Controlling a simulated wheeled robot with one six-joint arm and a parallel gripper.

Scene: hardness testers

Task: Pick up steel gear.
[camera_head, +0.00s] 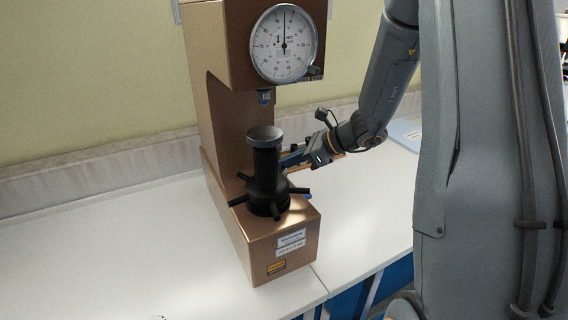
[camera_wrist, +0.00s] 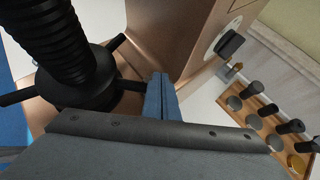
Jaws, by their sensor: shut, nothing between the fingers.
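My gripper (camera_head: 292,158) is beside the dark spindle of the hardness tester, on its right; whether they touch is unclear. In the wrist view its blue fingers (camera_wrist: 160,95) are shut together with nothing between them. No steel gear shows clearly in either view.
The copper-coloured hardness tester (camera_head: 222,115) stands on the white table (camera_head: 110,250). Its black ribbed spindle (camera_wrist: 55,35) and handwheel spokes are close to my fingers. A wooden rack (camera_wrist: 250,107) holds several dark and brass-coloured pieces. The table's left side is mostly clear.

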